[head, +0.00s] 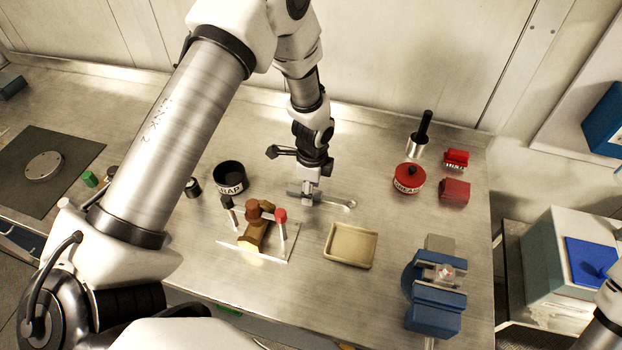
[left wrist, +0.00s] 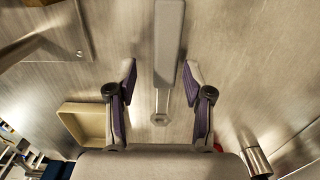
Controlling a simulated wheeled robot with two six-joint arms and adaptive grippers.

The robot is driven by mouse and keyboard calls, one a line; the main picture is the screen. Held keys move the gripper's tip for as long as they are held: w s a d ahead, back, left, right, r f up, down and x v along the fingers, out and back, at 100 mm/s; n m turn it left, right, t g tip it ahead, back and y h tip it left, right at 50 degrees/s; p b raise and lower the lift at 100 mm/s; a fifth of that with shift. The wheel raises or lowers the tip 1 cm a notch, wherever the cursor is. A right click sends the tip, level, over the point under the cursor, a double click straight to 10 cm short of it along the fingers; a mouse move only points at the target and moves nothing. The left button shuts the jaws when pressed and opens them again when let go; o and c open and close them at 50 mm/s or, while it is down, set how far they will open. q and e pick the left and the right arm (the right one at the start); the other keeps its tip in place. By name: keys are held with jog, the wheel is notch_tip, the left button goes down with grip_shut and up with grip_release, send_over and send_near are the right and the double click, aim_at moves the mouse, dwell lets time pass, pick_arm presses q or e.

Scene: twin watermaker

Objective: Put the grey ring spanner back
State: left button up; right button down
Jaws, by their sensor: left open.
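The grey ring spanner (head: 334,201) lies on the metal bench in the head view, its ring end pointing right. Its thick grey handle is partly hidden under my left gripper (head: 311,192). In the left wrist view the spanner (left wrist: 169,48) runs from the top edge down between the fingers, ring end nearest the palm. My left gripper (left wrist: 160,100) is open, one finger on each side of the spanner, with gaps showing on both sides. My right gripper is out of view.
A brown valve on a plate (head: 257,232), a black SCRAP pot (head: 230,176) and a shallow beige tray (head: 350,246) stand close by. A blue vise (head: 434,300), red GREASE tin (head: 408,180) and red blocks (head: 455,190) are further right.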

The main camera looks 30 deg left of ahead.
pick_arm(q)
notch_tip(320, 180, up, 11)
jog(key=b, duration=0.3)
jog(key=shift+w+r, duration=0.15)
